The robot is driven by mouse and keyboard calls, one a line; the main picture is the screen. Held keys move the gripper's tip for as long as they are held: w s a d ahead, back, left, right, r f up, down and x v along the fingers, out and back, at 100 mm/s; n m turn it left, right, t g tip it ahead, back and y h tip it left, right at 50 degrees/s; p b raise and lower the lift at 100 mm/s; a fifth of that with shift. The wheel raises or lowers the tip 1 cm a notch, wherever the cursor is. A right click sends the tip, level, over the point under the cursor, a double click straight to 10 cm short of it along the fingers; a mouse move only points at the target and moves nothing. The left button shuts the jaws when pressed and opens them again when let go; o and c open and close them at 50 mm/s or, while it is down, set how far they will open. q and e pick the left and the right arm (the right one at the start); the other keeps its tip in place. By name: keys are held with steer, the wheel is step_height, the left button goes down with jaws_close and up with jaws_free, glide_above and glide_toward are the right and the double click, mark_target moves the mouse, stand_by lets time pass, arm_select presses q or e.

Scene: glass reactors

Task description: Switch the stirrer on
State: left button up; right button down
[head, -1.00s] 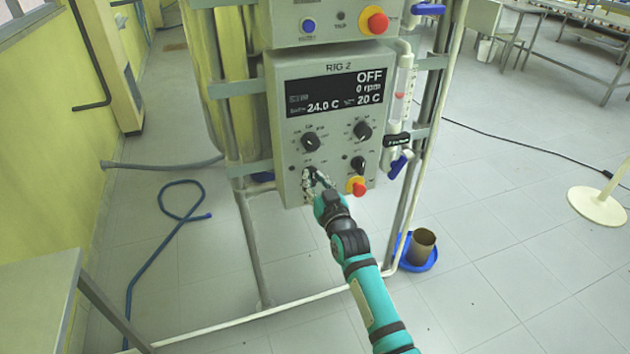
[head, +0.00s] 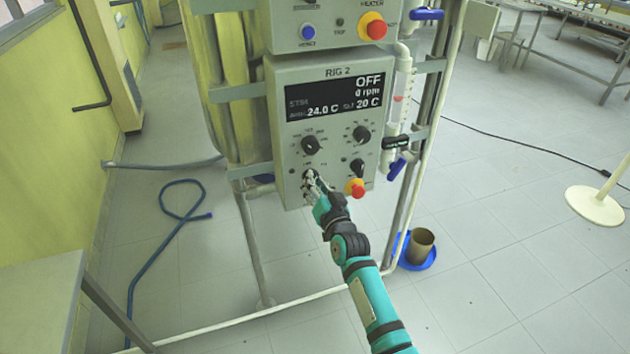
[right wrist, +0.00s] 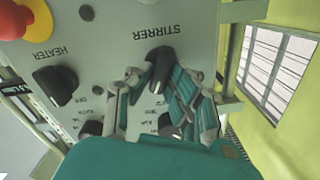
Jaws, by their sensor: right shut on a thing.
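The control box labelled RIG 2 (head: 290,80) hangs on the rig frame in the head view. Its display (head: 320,98) reads OFF and 0 rpm, with 24.0 C and 20 C below. In the right wrist view, upside down, the black stirrer knob (right wrist: 160,66) sits under the word STIRRER. My right gripper (right wrist: 156,76) is shut on this knob, one finger on each side. In the head view my right gripper (head: 311,181) is at the box's lower left and hides most of the knob. My left gripper is in neither view.
The heater knob (right wrist: 56,86) and a red emergency button (head: 355,188) are close to the right of my gripper in the head view. Two more knobs, left (head: 310,145) and right (head: 361,133), sit above. A blue hose (head: 165,240) lies on the floor.

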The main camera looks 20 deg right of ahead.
steer(key=m, duration=0.6)
steer(key=shift+d+m+p, duration=0.15)
steer(key=shift+m+p, duration=0.15)
steer(key=shift+p, duration=0.05)
steer(key=shift+f, duration=0.1)
stand_by(0.4)
steer(key=c, duration=1.3)
jaws_free()
steer(key=shift+o, duration=0.2)
steer(key=s, duration=1.2)
steer(key=shift+d, duration=0.2)
